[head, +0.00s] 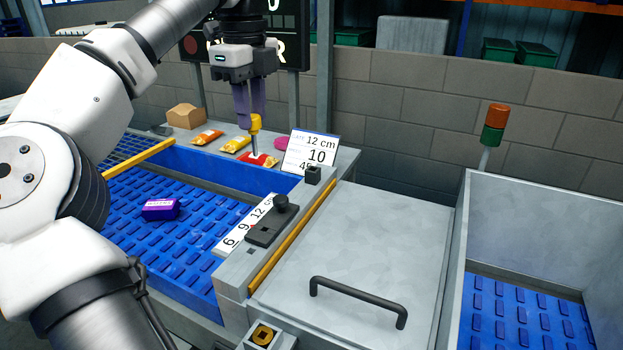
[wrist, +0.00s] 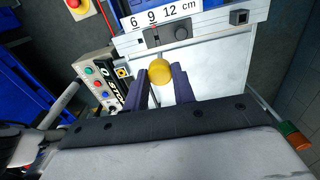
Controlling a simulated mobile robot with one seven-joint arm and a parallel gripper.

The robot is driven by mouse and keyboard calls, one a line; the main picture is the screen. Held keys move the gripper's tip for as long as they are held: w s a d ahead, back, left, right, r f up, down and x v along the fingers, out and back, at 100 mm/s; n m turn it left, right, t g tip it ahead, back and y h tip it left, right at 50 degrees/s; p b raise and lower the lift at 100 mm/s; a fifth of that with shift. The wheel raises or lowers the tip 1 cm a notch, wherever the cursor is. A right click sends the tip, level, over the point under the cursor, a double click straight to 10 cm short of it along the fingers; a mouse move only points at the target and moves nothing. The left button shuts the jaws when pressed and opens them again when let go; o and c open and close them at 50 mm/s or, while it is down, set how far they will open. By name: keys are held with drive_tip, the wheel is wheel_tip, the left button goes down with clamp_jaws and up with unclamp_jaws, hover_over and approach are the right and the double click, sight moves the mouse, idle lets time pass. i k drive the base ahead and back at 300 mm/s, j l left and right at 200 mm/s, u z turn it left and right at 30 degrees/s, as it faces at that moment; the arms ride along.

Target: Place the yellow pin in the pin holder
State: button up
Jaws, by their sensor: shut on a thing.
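The yellow pin (head: 255,123) is held upright by its yellow head between the purple fingers of my gripper (head: 250,112), with a thin pale shaft pointing down. My gripper is shut on it, high above the back of the machine in the head view. In the wrist view the round yellow head (wrist: 160,71) sits between the fingertips of my gripper (wrist: 161,82). The pin holder (head: 263,336), a grey block with a yellow ring around a dark hole, is at the lower edge of the head view, apart from the pin. It also appears in the wrist view (wrist: 122,72).
A blue conveyor (head: 190,242) carries a purple package (head: 160,209). A grey lid with a black handle (head: 357,302) covers the machine's middle. A length scale with a black slider (head: 272,222) lies beside it. Several food packets and a sign (head: 310,151) stand behind.

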sight(313, 182)
drive_tip(key=i+j+z, duration=0.15)
drive_tip(key=j+z, duration=0.2)
drive_tip(key=j, duration=0.55)
drive_tip(key=j+z, duration=0.35)
drive_tip(key=j, duration=0.6)
